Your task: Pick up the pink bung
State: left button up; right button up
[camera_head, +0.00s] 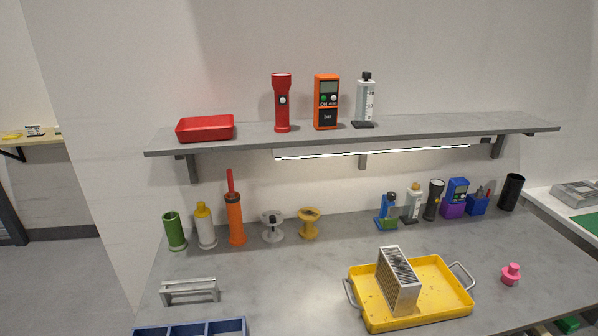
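The pink bung (511,273) stands on the grey workbench near its right side, to the right of the yellow tray. Neither of my grippers shows in the head view.
A yellow tray (450,306) with metal handles holds a silver slotted box (398,281), left of the bung. Several tools and bottles line the back of the grey bench (290,277). A shelf (400,133) overhangs the back. A blue compartment bin (190,328) sits front left.

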aim_at(511, 275)
jog(key=z, duration=1.55)
jog(key=i+l+u, duration=0.35)
jog(key=i+l, duration=0.05)
